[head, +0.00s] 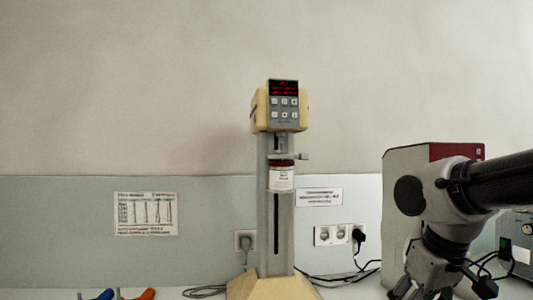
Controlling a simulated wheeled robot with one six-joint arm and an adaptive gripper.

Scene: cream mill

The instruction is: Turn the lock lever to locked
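A cream mill (274,112) stands upright on the bench in the head view, with a red-lit display and buttons on its head and a grey column below. A jar (281,178) with a dark red lid and white label is mounted on the column under the head. A small grey lever (301,156) sticks out to the right just above the jar lid; I take it as the lock lever, too small to read its setting. My gripper (440,291) is at the bottom right, well apart from the mill. Its fingertips are cut off or unclear, so its opening cannot be told.
A grey and red box (408,157) stands right of the mill, behind my arm. Wall sockets (333,235) and cables lie between them. Blue (104,295) and orange (146,294) handles show at the lower left. Air in front of the mill is clear.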

